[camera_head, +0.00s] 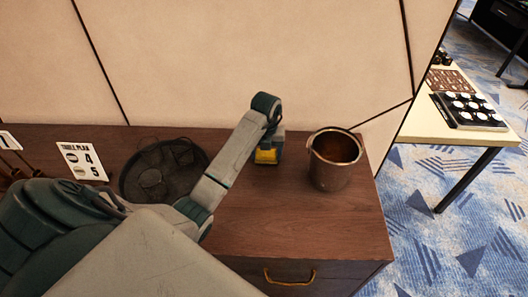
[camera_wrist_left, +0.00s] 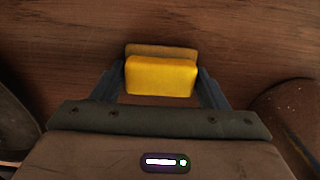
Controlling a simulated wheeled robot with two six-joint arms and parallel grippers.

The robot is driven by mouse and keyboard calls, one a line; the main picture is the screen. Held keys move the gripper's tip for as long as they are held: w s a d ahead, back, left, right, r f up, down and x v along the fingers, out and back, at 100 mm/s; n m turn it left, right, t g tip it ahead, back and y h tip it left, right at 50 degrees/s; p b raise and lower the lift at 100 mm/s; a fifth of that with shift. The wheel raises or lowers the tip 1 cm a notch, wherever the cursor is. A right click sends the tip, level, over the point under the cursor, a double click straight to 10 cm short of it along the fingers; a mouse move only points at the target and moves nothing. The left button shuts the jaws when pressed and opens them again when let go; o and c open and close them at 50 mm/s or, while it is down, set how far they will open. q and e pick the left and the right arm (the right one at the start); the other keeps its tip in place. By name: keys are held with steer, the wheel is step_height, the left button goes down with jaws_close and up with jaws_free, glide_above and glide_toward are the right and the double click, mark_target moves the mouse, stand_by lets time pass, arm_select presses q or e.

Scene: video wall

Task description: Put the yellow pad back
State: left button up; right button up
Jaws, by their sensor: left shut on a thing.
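The yellow pad (camera_wrist_left: 160,76) is a small block held between the two fingers of my left gripper (camera_wrist_left: 161,84), with a brownish face on its far side. In the head view the yellow pad (camera_head: 266,156) shows just below my left wrist, over the brown wooden cabinet top (camera_head: 290,220). My left gripper (camera_head: 268,150) is shut on it, mostly hidden behind the wrist. I cannot tell whether the pad touches the wood. My right gripper is not in view.
A metal pot (camera_head: 333,165) stands close to the right of the gripper. A dark round mesh tray (camera_head: 135,180) lies to the left, beside a white sign (camera_head: 82,162) reading "TABLE PLAN 4 5". The wood in front of the pot is clear. A wall panel (camera_head: 250,60) rises behind.

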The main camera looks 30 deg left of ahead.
mark_target(266, 152)
arm_select(q)
steer(key=shift+d+f, duration=0.15)
steer(key=shift+f, duration=0.1)
steer(key=o, duration=0.9)
steer(key=shift+c, duration=0.2)
steer(key=shift+o, duration=0.4)
steer(key=shift+a, duration=0.25)
steer(key=shift+d+r, duration=0.1)
steer(key=shift+r, duration=0.2)
steer(key=shift+w+r, duration=0.1)
steer(key=shift+r, duration=0.15)
step_height(266, 152, up, 3)
steer(key=shift+p, duration=0.65)
step_height(266, 152, up, 8)
steer(key=p, duration=0.8)
steer(key=shift+r, duration=0.25)
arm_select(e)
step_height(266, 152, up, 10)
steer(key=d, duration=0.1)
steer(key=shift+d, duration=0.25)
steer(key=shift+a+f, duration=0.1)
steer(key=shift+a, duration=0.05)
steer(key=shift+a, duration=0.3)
